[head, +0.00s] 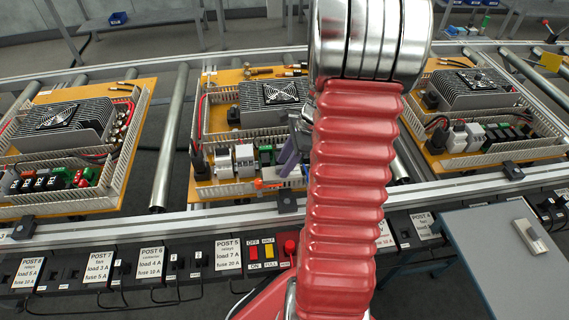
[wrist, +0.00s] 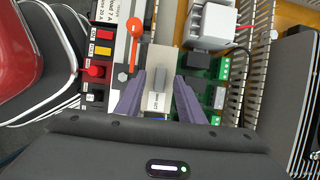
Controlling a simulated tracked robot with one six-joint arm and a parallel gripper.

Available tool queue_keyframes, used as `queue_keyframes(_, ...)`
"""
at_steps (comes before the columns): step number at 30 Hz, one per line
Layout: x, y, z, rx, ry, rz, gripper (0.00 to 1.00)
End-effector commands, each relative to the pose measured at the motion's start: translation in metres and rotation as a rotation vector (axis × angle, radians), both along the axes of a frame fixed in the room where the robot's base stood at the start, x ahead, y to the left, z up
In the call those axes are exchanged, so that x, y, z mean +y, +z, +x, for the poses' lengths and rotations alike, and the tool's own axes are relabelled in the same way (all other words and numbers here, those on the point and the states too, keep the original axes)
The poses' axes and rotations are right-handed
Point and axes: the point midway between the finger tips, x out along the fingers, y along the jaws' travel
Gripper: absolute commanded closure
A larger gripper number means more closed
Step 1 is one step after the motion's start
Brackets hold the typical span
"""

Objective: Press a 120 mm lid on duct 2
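My gripper (head: 292,150) has two purple fingers, partly hidden by my red arm in the head view. In the wrist view the fingers (wrist: 160,76) stand on either side of a pale beige lid piece (wrist: 162,60) with a small printed label, and their tips appear to touch its sides. The lid (head: 296,172) shows at the front of the middle board in the head view. It lies over the line of the slotted duct (wrist: 149,14); I cannot tell whether it is seated. No duct numbers are readable.
White relays (wrist: 211,22) and a green terminal board (wrist: 218,95) stand close right of the fingers. An orange-ended part (wrist: 133,26) and red button (wrist: 95,71) are at left. A side table (head: 490,255) holds a small pale grey piece (head: 530,236).

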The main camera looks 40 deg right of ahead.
Motion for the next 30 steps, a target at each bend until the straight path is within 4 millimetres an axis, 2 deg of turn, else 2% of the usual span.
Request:
queue_keyframes(5, -0.008, 0.021, -0.005, -0.003, -0.001, -0.003, 0.65)
queue_keyframes(21, -0.037, 0.104, -0.025, -0.001, -0.002, -0.002, 0.65)
queue_keyframes(25, -0.04, 0.116, -0.028, 0.0, 0.0, -0.001, 0.65)
queue_keyframes(30, -0.041, 0.121, -0.029, 0.001, 0.0, 0.0, 0.65)
